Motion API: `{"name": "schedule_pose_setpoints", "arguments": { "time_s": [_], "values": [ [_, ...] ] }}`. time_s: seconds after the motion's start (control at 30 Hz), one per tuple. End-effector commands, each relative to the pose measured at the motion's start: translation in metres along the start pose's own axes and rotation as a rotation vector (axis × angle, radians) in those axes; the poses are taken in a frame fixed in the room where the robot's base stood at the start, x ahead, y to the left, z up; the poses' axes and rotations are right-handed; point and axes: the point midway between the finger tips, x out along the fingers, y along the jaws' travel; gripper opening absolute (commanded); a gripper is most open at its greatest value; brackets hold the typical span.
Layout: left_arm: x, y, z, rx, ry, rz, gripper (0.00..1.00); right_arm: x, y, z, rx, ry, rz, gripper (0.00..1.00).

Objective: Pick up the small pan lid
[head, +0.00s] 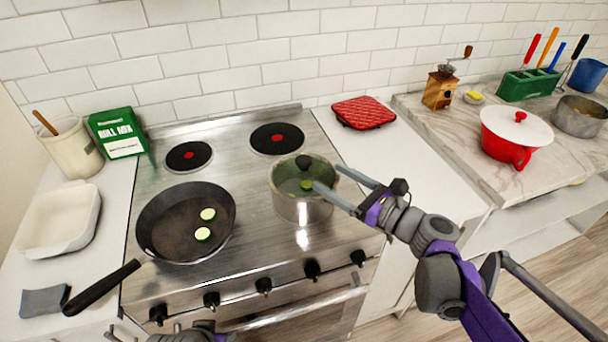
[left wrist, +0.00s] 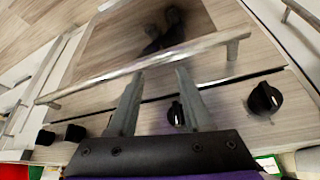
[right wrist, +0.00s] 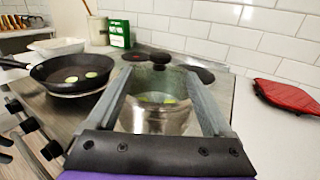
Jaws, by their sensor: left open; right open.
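The small pan lid (head: 296,179) is glass with a dark round knob and sits on a steel pot (head: 303,208) on the front right of the stove. Green food shows through the glass. My right gripper (head: 327,183) is open and level with the pot's right side, its fingers pointing at the lid. In the right wrist view the lid's knob (right wrist: 160,58) is ahead, between the open fingers (right wrist: 165,85). My left gripper (left wrist: 158,85) is open and empty, low in front of the oven front. Only part of the left arm shows at the head view's bottom edge.
A black frying pan (head: 186,223) with two green slices stands left of the pot, handle toward the front. A red potholder (head: 364,113) lies on the right counter, and a red pot (head: 514,138) stands farther right. The counter right of the stove is mostly clear.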

Motion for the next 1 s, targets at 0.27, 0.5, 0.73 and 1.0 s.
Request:
{"name": "schedule_pose_setpoints", "arguments": {
  "time_s": [0.27,0.5,0.73,1.0],
  "values": [
    [-0.001,0.000,0.000,0.000,0.000,0.000,0.50,0.023,0.001,0.000,-0.001,0.000,0.003,0.85],
    [-0.001,0.000,-0.001,0.000,0.000,0.000,0.50,0.062,0.001,0.001,-0.001,0.000,0.003,0.85],
    [-0.001,0.000,-0.001,0.000,0.000,0.000,0.50,0.076,0.000,0.000,-0.001,0.001,0.000,0.85],
    [-0.001,0.000,-0.001,0.000,0.000,0.000,0.50,0.075,0.000,0.000,-0.002,0.001,0.000,0.65]
  ]
}}
